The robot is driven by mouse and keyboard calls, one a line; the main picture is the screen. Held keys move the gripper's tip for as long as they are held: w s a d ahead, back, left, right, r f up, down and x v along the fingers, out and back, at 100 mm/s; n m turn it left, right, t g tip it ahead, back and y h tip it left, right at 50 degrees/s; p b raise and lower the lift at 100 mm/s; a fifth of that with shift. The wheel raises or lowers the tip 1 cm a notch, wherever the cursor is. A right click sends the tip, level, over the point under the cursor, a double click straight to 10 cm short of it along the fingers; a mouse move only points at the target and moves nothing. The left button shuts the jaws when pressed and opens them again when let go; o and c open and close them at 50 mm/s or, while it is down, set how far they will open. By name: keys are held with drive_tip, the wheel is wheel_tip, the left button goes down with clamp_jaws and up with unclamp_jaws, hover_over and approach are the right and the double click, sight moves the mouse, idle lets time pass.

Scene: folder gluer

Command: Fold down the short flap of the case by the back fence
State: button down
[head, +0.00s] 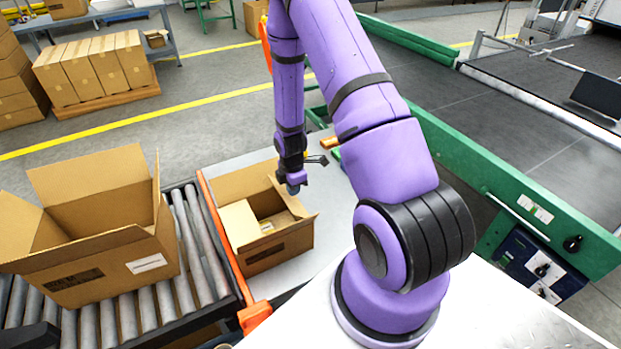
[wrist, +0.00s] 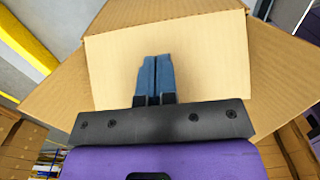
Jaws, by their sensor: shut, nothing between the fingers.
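The open cardboard case (head: 277,248) stands on a pale table, close to an orange rail on its left. Its flaps are spread at different angles; a light panel (head: 238,222) at the left slants over the opening, and a small yellowish thing shows inside. My gripper (head: 292,189) is above the right part of the case, fingers pointing down. In the wrist view its blue fingers (wrist: 155,78) are together and empty, in front of a broad light cardboard panel (wrist: 215,62), with larger flaps at both sides. I cannot tell whether the fingertips touch the cardboard.
A larger open carton (head: 95,235) stands on the roller conveyor (head: 205,250) at the left, beyond the orange rail (head: 222,235). A green-framed machine (head: 540,220) stands at the right. Packed boxes (head: 95,70) sit on a pallet at the back left.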

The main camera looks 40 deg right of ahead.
sight(284, 195)
drive_tip(key=shift+w+a+f, duration=0.2)
drive_tip(key=shift+a+f, duration=0.05)
drive_tip(key=shift+a, duration=0.5)
drive_tip(key=shift+w+a+f, duration=0.2)
drive_tip(key=shift+a+f, duration=0.3)
drive_tip(key=shift+a, duration=0.25)
drive_tip(key=shift+a+f, duration=0.1)
drive_tip(key=shift+w+a+f, duration=0.15)
drive_tip(key=shift+a+f, duration=0.4)
drive_tip(key=shift+f, duration=0.15)
